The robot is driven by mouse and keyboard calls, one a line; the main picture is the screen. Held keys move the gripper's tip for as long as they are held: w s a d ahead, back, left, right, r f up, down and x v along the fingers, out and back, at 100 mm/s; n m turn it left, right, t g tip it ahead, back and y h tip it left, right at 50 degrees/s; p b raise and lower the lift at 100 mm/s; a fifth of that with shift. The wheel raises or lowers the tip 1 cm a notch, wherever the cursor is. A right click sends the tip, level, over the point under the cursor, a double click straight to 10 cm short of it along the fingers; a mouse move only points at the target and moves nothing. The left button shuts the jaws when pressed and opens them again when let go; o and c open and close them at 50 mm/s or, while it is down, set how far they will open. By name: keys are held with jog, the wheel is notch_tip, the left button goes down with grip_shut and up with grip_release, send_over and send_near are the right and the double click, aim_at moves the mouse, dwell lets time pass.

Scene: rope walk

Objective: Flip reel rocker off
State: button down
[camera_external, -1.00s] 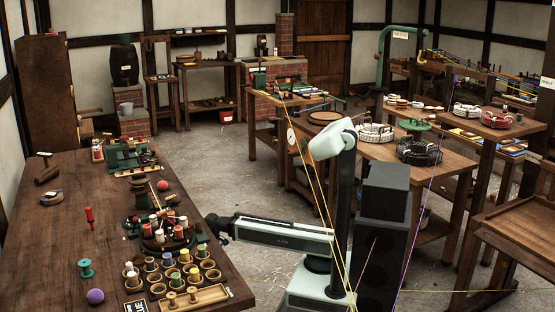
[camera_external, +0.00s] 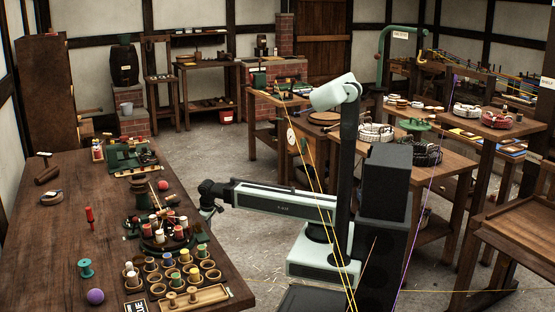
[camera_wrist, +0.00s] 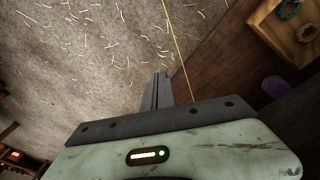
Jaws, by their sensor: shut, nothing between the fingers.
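My gripper (camera_external: 207,210) hangs at the right edge of the long left table (camera_external: 75,225), beside the round stand of thread spools (camera_external: 160,235). In the wrist view my gripper (camera_wrist: 157,90) is shut and empty, its fingers over the straw-strewn floor. I cannot make out the reel rocker or its position in either view. A green-based device (camera_external: 128,157) sits at the far end of the table, its details too small to read.
Several round cups with spools (camera_external: 175,270) and a wooden tray (camera_external: 195,297) crowd the table's near end. A purple ball (camera_external: 95,296) lies near them; it also shows in the wrist view (camera_wrist: 274,86). A yellow line (camera_wrist: 178,45) crosses the wrist view. Open floor (camera_external: 225,165) lies beyond.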

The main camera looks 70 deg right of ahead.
jog(key=w+d+r+t+h+p, duration=0.1)
jog(key=w+d+r+p, duration=0.15)
jog(key=r+p, duration=0.7)
jog(key=w+d+r+t+p, duration=0.1)
jog(key=w+d+r+p, duration=0.15)
jog(key=r+p, duration=0.7)
jog(key=w+a+r+n+g+y+p, duration=0.1)
jog(key=a+r+n+p, duration=0.3)
jog(key=a+r+p, duration=0.4)
jog(key=w+a+r+n+y+p, duration=0.2)
jog(key=a+r+n+p, duration=0.3)
jog(key=r, duration=0.8)
jog(key=a+p, duration=0.3)
jog(key=p, duration=0.2)
jog(key=shift+a+g+y, duration=0.3)
jog(key=shift+g+y, duration=0.1)
jog(key=shift+f, duration=0.15)
jog(key=b, duration=1.1)
send_over(173, 196)
jog(key=f, duration=1.1)
jog(key=shift+w+a, duration=0.1)
jog(key=shift+w, duration=0.15)
jog(key=shift+s+d+f+b, duration=0.15)
jog(key=shift+f+b, duration=0.4)
jog(key=shift+f, duration=0.05)
jog(key=shift+s+d+f+b, duration=0.1)
jog(key=shift+s+f+b, duration=0.05)
jog(key=shift+f+b, duration=0.45)
jog(key=shift+d, duration=0.1)
jog(key=shift+s+f, duration=0.1)
